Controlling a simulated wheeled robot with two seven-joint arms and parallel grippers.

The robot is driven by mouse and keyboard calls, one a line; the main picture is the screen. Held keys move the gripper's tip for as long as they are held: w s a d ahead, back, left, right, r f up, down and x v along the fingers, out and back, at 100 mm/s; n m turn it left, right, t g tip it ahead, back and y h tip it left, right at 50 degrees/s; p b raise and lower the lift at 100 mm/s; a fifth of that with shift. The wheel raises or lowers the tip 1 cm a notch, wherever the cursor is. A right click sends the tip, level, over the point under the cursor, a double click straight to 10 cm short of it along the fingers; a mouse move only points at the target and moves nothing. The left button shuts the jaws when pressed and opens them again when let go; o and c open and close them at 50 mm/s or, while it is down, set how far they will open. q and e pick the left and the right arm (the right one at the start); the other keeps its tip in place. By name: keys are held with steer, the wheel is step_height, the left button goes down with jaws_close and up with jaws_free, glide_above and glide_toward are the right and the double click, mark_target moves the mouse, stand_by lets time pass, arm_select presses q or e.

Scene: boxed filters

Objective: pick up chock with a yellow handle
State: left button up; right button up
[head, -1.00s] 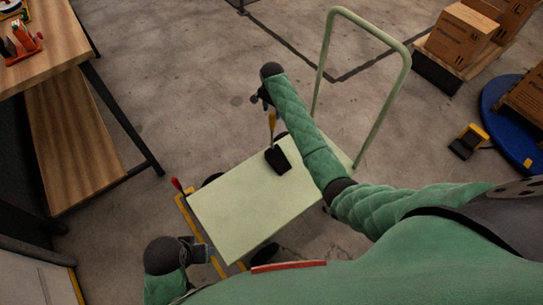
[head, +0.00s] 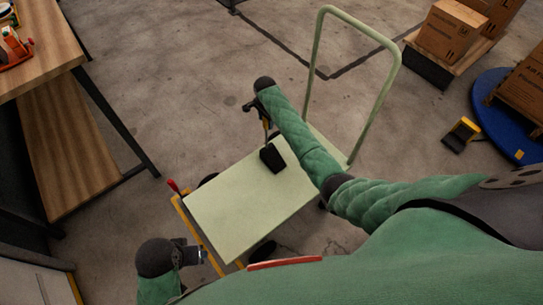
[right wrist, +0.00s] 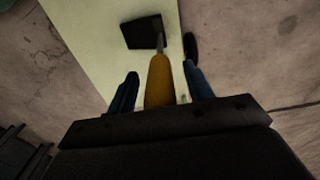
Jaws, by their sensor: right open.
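The chock (head: 272,158) is a black block on the pale green cart deck (head: 235,205), with a yellow handle standing up from it. My right gripper (head: 264,117) is above the chock at the handle's upper part. In the right wrist view the yellow handle (right wrist: 159,82) lies between the two open fingers of my right gripper (right wrist: 160,92), with a gap visible on either side. The black block (right wrist: 143,33) shows beyond the fingertips. My left gripper (head: 196,254) is at the cart's near left corner, away from the chock; its jaw opening is unclear.
The cart has a tall green push handle (head: 318,60) at its far right. A wooden workbench (head: 45,50) stands at left. Another black and yellow block (head: 461,134) lies on the floor at right, beside a blue round base (head: 490,100) and cardboard boxes (head: 453,32).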

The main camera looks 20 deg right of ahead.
steer(key=shift+f, duration=0.6)
jaws_close()
steer(key=shift+w+r, duration=0.1)
